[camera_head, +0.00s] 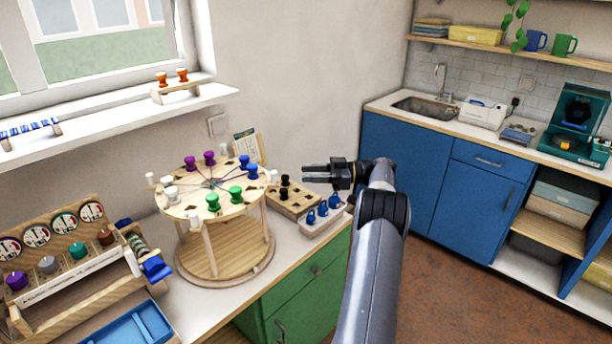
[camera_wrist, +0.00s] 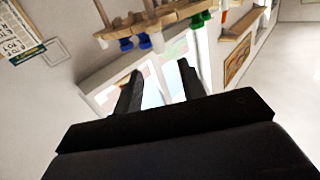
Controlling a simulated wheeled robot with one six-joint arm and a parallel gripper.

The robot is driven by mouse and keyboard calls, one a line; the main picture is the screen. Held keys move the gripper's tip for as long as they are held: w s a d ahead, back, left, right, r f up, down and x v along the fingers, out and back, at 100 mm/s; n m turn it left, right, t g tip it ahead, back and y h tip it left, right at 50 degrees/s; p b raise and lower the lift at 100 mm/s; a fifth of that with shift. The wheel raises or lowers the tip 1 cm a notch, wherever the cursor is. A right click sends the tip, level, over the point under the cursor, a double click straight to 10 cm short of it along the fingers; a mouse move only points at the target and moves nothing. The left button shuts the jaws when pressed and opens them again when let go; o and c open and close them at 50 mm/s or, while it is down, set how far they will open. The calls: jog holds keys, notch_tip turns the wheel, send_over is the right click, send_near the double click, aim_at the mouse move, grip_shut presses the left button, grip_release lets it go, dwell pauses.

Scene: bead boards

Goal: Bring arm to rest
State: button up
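My gripper (camera_head: 314,174) is held out above the right end of the counter, pointing left. Its two dark fingers are apart, with nothing between them; they also show apart in the wrist view (camera_wrist: 160,84). To its left stands the round wooden board (camera_head: 212,184) on posts, with purple, blue, green and white pegs around its top. Below and left of the gripper lies a small wooden board (camera_head: 293,200) with black pegs. A white tray (camera_head: 325,222) with blue pieces sits just under the gripper. The wrist view looks tilted, with the round board (camera_wrist: 165,15) at its top.
A wooden rack with dials (camera_head: 70,270) and a blue tray (camera_head: 130,328) are at the left. A window sill (camera_head: 110,125) holds a small stand with orange pegs (camera_head: 176,92). Blue cabinets (camera_head: 405,160) with a sink stand behind at right. Open floor (camera_head: 450,290) lies right of my arm.

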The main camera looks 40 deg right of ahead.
aim_at(274, 173)
jog(key=p+x, duration=0.2)
jog(key=x, duration=0.8)
jog(key=shift+w+a+p, duration=0.2)
jog(key=shift+a+p, duration=0.1)
jog(key=shift+p, duration=0.05)
jog(key=shift+s+a, duration=0.15)
jog(key=shift+a, duration=0.1)
jog(key=shift+d+f, duration=0.1)
